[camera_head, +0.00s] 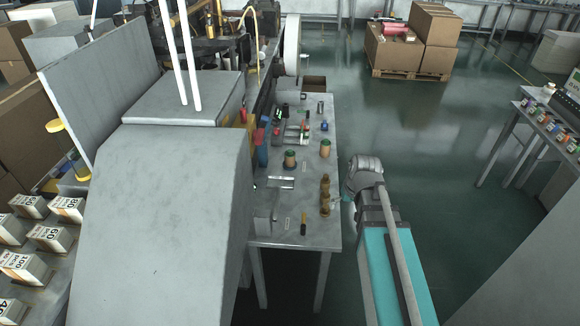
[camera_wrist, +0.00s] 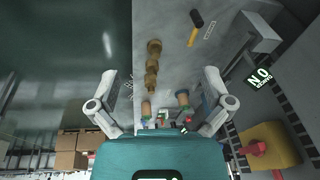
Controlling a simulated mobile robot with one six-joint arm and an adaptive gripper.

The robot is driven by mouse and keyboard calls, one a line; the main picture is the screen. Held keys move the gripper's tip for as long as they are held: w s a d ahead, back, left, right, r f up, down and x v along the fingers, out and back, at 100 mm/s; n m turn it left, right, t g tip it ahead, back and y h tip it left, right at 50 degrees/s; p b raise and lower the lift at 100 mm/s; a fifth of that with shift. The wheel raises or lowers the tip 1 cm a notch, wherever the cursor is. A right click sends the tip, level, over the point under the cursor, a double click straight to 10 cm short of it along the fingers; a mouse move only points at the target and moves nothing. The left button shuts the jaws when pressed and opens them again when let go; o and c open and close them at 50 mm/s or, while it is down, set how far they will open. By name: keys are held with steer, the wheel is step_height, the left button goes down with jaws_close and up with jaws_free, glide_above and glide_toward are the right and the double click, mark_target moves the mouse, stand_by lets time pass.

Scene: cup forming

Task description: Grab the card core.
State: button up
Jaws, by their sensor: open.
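Either looks like a card core; I cannot tell which is meant. Both also show low in the wrist view, a left one (camera_wrist: 146,110) and a right one (camera_wrist: 183,98). My gripper (camera_wrist: 160,76) is open and empty, its two fingers wide apart. In the head view my arm comes in from the lower right and ends beside the bench's right edge; the fingertips are hard to make out there.
The bench (camera_head: 275,228) has a brown turned wooden piece (camera_head: 325,196) near its right edge and a black-and-yellow handled tool (camera_head: 303,230) at its near end. Metal rods and small parts lie farther back. A large grey machine stands left; open floor (camera_head: 430,170) lies right.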

steer(key=w+a+f+n+t+y+b, duration=0.1)
steer(key=w+a+f+b, duration=0.15)
steer(key=w, duration=0.35)
steer(key=w+a+f+n+t+y+b, duration=0.1)
steer(key=w+a+f+t+b, duration=0.1)
steer(key=w+f+b, duration=0.3)
steer(key=w+a+n+t+y+b, duration=0.1)
steer(key=w+a+b, duration=0.2)
steer(key=w, duration=0.4)
steer(key=n+t+y+b, duration=0.2)
steer(key=t+b, duration=0.3)
steer(key=b, duration=0.7)
glide_toward(292, 156)
steer(key=shift+s+d, duration=0.25)
steer(key=shift+s, duration=0.2)
steer(key=shift+b+x, duration=1.65)
steer(key=shift+x, duration=2.65)
steer(key=shift+w, duration=0.1)
steer(key=shift+b+x, duration=1.15)
steer(key=shift+x, duration=1.35)
